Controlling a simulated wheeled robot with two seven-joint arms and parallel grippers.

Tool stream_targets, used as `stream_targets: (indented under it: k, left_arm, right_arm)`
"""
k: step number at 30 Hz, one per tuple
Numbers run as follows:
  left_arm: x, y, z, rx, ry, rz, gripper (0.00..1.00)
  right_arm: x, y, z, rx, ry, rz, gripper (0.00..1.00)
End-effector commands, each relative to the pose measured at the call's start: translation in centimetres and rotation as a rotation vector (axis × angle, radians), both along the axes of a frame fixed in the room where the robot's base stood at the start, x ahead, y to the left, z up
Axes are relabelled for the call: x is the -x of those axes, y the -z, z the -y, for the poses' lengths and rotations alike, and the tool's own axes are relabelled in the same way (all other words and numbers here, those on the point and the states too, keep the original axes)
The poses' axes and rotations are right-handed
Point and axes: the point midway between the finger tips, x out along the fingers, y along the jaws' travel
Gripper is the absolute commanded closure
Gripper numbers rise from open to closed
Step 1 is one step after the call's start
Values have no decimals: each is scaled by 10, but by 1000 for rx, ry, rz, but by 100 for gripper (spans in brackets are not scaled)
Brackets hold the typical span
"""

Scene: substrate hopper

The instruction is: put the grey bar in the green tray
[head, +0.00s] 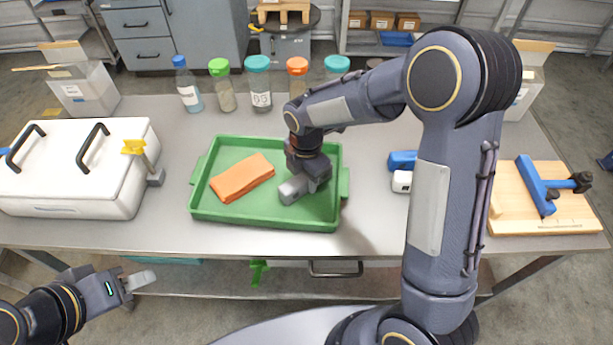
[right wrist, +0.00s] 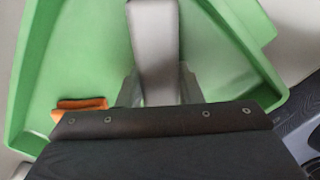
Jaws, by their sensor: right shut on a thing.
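The green tray (head: 265,218) sits on the grey table, and its floor and walls fill much of the right wrist view (right wrist: 80,60). My right gripper (head: 303,184) reaches down over the right half of the tray, inside its rim. It is shut on the grey bar (right wrist: 153,45), which sticks out from between the fingers in the right wrist view. In the head view the bar (head: 291,190) is low over the tray floor; I cannot tell whether it touches. My left gripper (head: 140,281) is in front of the table, away from the tray, and its finger gap is unclear.
A folded orange cloth (head: 242,178) lies in the tray, left of my right gripper. A white lidded box (head: 85,190) stands at left. Bottles and jars (head: 258,80) line the back. A wooden board (head: 555,215) with a blue clamp (head: 537,185) lies at right.

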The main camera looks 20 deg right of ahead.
Motion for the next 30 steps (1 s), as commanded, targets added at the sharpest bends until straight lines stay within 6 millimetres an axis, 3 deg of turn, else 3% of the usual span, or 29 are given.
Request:
stream_targets:
  k: [1, 5, 17, 30]
  left_arm:
    - [0, 1, 0, 0, 0, 0, 64]
    - [0, 0, 0, 0, 0, 0, 64]
    - [0, -3, 0, 0, 0, 0, 64]
    - [0, -9, 0, 0, 0, 0, 64]
  right_arm:
    - [0, 1, 0, 0, 0, 0, 64]
    - [0, 1, 0, 0, 0, -1, 47]
    - [0, -8, 0, 0, 0, 1, 46]
    - [-1, -96, 0, -2, 1, 4, 46]
